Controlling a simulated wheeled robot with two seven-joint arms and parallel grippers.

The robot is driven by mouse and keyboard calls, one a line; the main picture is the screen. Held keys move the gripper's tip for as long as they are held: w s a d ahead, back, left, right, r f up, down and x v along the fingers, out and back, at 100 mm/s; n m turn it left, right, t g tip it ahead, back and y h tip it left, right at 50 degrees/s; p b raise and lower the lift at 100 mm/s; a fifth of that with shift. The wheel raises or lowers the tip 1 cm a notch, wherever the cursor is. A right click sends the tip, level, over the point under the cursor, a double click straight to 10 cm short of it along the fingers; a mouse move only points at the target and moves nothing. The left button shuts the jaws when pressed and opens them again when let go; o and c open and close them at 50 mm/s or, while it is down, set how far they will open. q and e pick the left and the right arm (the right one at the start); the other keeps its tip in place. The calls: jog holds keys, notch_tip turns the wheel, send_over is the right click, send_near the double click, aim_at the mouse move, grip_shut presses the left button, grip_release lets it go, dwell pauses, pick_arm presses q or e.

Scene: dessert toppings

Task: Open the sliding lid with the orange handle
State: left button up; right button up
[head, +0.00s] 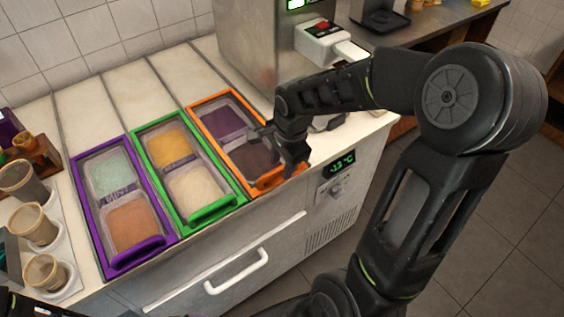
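The orange-framed lid (194,107) covers the rightmost well of the white counter freezer. It looks shut, and dark purple and dark brown toppings show through its clear pane. Its orange handle (268,184) is at the near end, partly hidden by my gripper. My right gripper (282,170) reaches in from the right and is at the near right part of this lid, over or beside the handle. Its fingers are dark and small, so I cannot tell whether they are open, shut or touching the handle. My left gripper does not show clearly.
A green-framed lid (138,143) and a purple-framed lid (79,184) lie to the left, with toppings beneath. A metal machine (243,40) stands behind the orange lid. Cups (37,226) stand at the left. A white drawer handle (237,272) juts from the front.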

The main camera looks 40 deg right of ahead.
grip_shut()
dwell(1.3)
